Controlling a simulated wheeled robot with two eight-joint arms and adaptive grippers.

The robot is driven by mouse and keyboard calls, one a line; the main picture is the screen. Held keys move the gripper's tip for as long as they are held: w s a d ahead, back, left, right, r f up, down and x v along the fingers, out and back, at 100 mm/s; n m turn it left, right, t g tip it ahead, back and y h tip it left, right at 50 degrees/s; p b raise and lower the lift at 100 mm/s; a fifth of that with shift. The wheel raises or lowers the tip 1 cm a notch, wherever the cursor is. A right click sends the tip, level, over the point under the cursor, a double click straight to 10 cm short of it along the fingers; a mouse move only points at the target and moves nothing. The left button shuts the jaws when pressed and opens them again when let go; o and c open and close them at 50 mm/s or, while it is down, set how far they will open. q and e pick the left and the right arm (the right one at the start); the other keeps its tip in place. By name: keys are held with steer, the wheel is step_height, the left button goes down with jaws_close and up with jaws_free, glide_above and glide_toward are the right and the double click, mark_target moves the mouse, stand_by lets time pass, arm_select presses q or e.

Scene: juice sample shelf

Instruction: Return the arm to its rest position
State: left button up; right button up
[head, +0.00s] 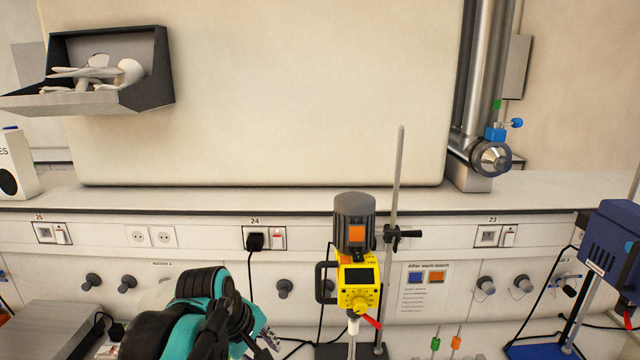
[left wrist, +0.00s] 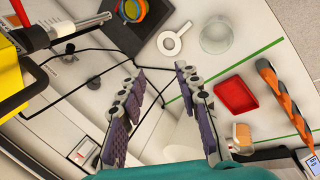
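My left arm, teal and black, comes up from the bottom of the head view. Its gripper (head: 262,342) is at the lower edge, just left of the yellow stirrer (head: 357,285) on its stand, and is partly cut off. In the left wrist view my left gripper (left wrist: 157,70) has its two purple-padded fingers spread wide. The yellow body (left wrist: 8,78) and metal parts at the left edge of that view look like the stirrer, close beside the gripper. My right gripper is in neither view.
A metal stand rod (head: 395,190) rises beside the stirrer. A blue device (head: 612,240) stands at the right. Black cables run nearby.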

arm_select(q)
steer(key=s+a+f+m+t+b, duration=0.1)
steer(key=s+a+f+m+b, duration=0.1)
steer(key=f, duration=0.7)
steer(key=s+a+f+m+t+y+b, duration=0.1)
steer(key=s+a+f+m+b, duration=0.1)
steer(key=s+f+m+b, duration=0.3)
steer(key=s+a+f+m+t+y+b, duration=0.1)
steer(key=s+f+m+b, duration=0.3)
steer(key=f, duration=0.9)
steer(key=s+a+b, duration=0.1)
steer(key=b, duration=0.2)
steer(key=shift+s+a+f, duration=0.2)
steer(key=shift+a, duration=0.2)
